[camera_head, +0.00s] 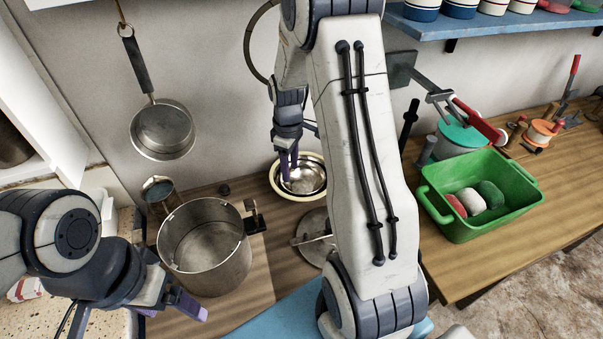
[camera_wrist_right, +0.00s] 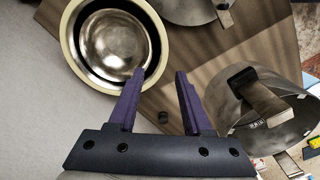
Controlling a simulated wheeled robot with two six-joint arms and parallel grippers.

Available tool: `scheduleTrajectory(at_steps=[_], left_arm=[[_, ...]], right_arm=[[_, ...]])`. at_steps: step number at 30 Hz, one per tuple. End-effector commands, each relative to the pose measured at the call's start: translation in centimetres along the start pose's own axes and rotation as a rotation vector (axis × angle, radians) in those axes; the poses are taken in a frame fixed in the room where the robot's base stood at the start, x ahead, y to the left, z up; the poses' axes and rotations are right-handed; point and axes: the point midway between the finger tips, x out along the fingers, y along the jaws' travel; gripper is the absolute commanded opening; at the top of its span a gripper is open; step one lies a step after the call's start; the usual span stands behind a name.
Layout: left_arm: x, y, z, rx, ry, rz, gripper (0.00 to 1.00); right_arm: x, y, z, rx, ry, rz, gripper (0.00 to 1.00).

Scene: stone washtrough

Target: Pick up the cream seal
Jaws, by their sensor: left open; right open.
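A cream ring (camera_head: 297,199), which fits the cream seal, lies around steel bowls (camera_head: 306,180) on the counter by the wall. In the right wrist view the cream ring (camera_wrist_right: 66,48) encircles a shiny bowl (camera_wrist_right: 113,45), with a dark band between. I cannot tell whether it is loose or a bowl's rim. My right gripper (camera_head: 289,166) is open with its fingers over the bowls. In its wrist view the right gripper (camera_wrist_right: 160,74) has its left fingertip overlapping the ring's edge and nothing between the fingers. My left gripper (camera_head: 185,303) is open and empty, low at the left.
A steel pot (camera_head: 205,250) with a handle stands left of the bowls. A round lid (camera_head: 312,222) lies nearer, partly behind my right arm. A green crate (camera_head: 490,225) with red, white and green items stands at the right. A pan (camera_head: 162,130) hangs on the wall.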

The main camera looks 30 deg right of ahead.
Motion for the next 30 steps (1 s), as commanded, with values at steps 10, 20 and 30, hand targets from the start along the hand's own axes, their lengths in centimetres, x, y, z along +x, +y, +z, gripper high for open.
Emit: scheduleTrajectory(at_steps=[10, 20, 30], left_arm=[[-0.7, 0.1, 0.0, 0.000, 0.000, 0.000, 0.85], [-2.2, 0.2, -0.1, -0.001, 0.000, 0.000, 0.85], [-2.3, 0.2, -0.1, -0.001, 0.000, 0.000, 0.85]], right_arm=[[4.1, -0.2, 0.0, -0.001, -0.002, -0.002, 0.49], [8.1, -0.7, -0.3, -0.001, -0.003, -0.004, 0.49], [9.2, -0.6, -0.4, 0.000, 0.000, -0.001, 0.49]])
